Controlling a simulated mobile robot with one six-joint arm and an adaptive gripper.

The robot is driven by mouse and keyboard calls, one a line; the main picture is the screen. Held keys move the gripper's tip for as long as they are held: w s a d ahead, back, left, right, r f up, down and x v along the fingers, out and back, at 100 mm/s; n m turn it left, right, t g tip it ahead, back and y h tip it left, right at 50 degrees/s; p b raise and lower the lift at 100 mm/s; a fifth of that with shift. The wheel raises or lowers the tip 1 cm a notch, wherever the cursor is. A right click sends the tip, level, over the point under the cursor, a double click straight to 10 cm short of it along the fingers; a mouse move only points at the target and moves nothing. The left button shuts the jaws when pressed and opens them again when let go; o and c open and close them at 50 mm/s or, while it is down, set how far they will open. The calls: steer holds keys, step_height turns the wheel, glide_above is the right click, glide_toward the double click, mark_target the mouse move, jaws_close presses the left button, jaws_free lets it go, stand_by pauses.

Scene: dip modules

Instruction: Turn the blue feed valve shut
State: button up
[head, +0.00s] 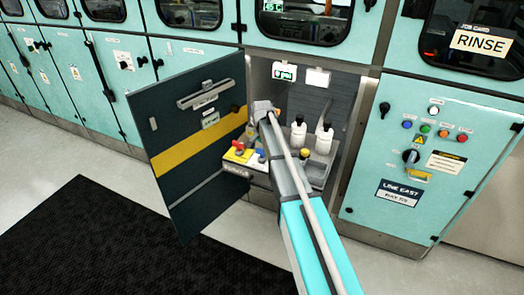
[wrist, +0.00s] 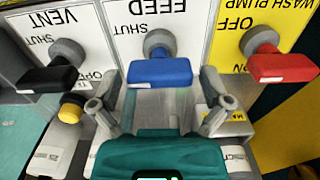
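In the wrist view the blue feed valve handle (wrist: 160,72) sits on a grey hub on a white panel (wrist: 190,30) marked FEED and SHUT, the lettering upside down. The handle lies broad across the picture below its hub. My gripper (wrist: 160,85) is open, its grey fingers spread to either side of the blue handle with gaps visible. I cannot tell whether the fingertips reach as deep as the handle. In the head view the blue handle (head: 261,155) shows small beside my arm, which reaches into the open cabinet; my fingers are not clear there.
A black vent handle (wrist: 50,77) is at left and a red wash pump handle (wrist: 283,68) at right of the blue one. White bottles (head: 298,133) stand inside the cabinet. The dark cabinet door (head: 190,125) hangs open at left. A black mat (head: 110,240) lies on the floor.

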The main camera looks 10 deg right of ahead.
mark_target(262, 149)
steer(key=shift+n, duration=0.5)
steer(key=n, duration=0.2)
steer(key=shift+n, duration=0.4)
steer(key=n, duration=0.4)
steer(key=shift+r+n+p, duration=0.4)
steer(key=shift+r, duration=0.05)
step_height(262, 149, up, 14)
steer(key=f+p, duration=0.1)
steer(key=p, duration=1.3)
steer(key=s+r+m, duration=0.1)
steer(key=s, duration=2.5)
steer(key=shift+a+r, duration=0.15)
steer(key=shift+a, duration=0.15)
